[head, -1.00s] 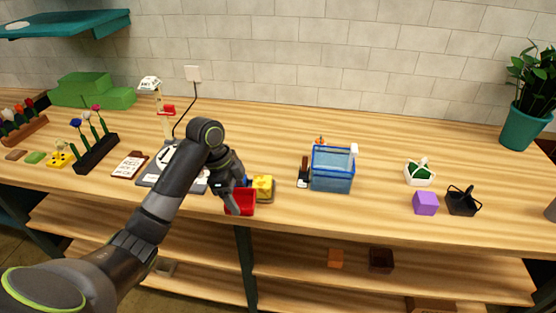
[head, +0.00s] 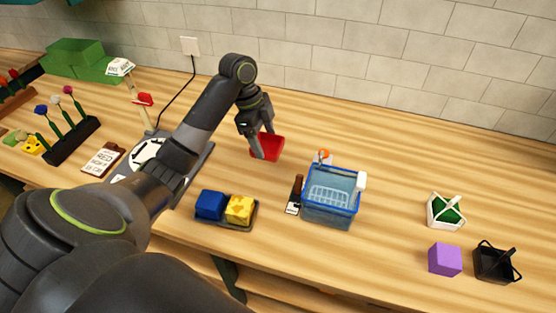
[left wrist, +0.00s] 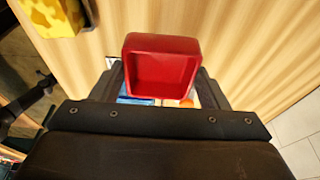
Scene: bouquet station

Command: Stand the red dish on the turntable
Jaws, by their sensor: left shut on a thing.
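The red dish (head: 268,147) is in my left gripper (head: 262,141), which is shut on it over the table, left of and behind the blue basket. In the left wrist view the dish (left wrist: 163,65) sits between the fingers (left wrist: 162,88), its square hollow facing the camera. A white disc with black marks on a grey base, which looks like the turntable (head: 146,152), lies to the left, partly hidden behind my left arm. The gripper is well to its right. My right gripper is not in view.
A tray (head: 226,224) with a blue block (head: 210,205) and a yellow block (head: 240,209) is near the front edge. The blue basket (head: 331,197) stands right of it. A post with a red piece (head: 143,99) rises behind the disc. A clipboard (head: 103,159) lies left.

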